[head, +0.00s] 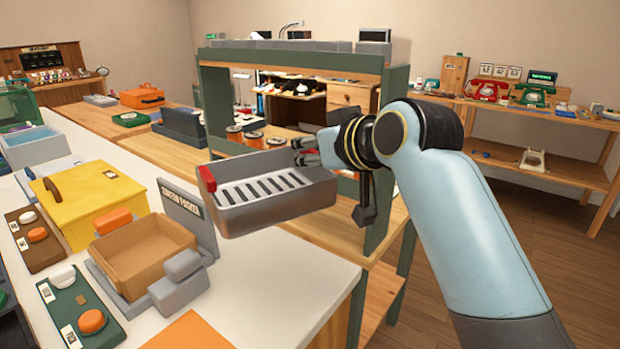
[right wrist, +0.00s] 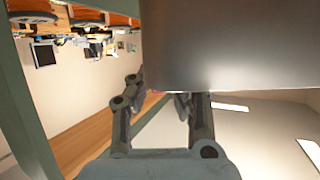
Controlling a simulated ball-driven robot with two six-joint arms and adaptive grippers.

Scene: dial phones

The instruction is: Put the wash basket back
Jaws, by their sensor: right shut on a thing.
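The wash basket (head: 275,197) is a grey tray with dark slots in its floor and a red piece on its left end. It hangs in the air, slightly tilted, above the right end of the white counter. My right gripper (head: 305,150) is shut on its far right edge. In the right wrist view the basket (right wrist: 235,45) is a large grey surface at the top, and the right gripper (right wrist: 165,97) has its fingers at the basket's lower edge. The fingertips are partly hidden by the basket. My left gripper does not show.
A yellow box (head: 90,205), a cardboard box in a grey fixture (head: 140,255) and button panels (head: 80,310) stand on the white counter (head: 265,285). A green-framed shelf (head: 215,100) stands right behind the basket. An orange mat (head: 190,332) lies at the counter's near edge.

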